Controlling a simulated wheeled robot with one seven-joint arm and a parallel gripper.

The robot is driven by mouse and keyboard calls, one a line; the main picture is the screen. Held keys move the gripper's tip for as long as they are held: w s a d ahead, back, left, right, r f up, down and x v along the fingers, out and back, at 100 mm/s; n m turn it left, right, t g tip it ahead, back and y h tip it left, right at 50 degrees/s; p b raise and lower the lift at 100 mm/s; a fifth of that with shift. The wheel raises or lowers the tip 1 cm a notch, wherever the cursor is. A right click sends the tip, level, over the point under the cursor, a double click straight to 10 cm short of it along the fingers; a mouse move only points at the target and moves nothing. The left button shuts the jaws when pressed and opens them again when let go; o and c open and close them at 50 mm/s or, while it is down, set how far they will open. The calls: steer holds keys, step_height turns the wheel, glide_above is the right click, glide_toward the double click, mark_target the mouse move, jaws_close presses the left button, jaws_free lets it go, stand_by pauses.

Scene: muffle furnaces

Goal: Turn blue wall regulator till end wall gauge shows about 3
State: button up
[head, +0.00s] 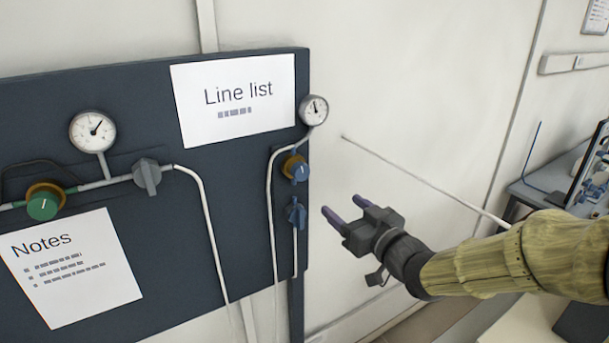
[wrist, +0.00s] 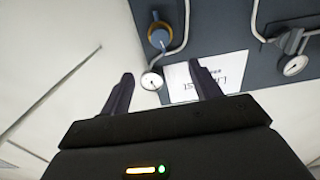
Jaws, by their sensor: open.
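The blue regulator (head: 296,169), a blue knob on a brass collar, is on the right edge of the dark wall panel; it also shows in the wrist view (wrist: 159,38). Above it is a round white gauge (head: 313,110) with its needle pointing roughly up; its numbers are too small to read. This gauge also shows in the wrist view (wrist: 151,82), between the fingers. My gripper (head: 341,205) is open and empty, right of and a little below the regulator, apart from it.
A blue valve handle (head: 296,213) is just below the regulator. Further left are a green regulator (head: 43,202), a grey valve handle (head: 147,176) and another gauge (head: 92,131). Papers hang on the panel. A thin rod (head: 425,180) crosses the white wall behind my arm. A bench (head: 550,180) is at right.

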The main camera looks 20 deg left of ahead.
mark_target(303, 175)
steer(key=p+x, duration=0.5)
steer(key=x, duration=1.1)
steer(key=shift+s, duration=0.1)
steer(key=shift+w+a, duration=0.3)
steer(key=shift+a, duration=0.05)
steer(key=c, duration=1)
steer(key=shift+f, duration=0.1)
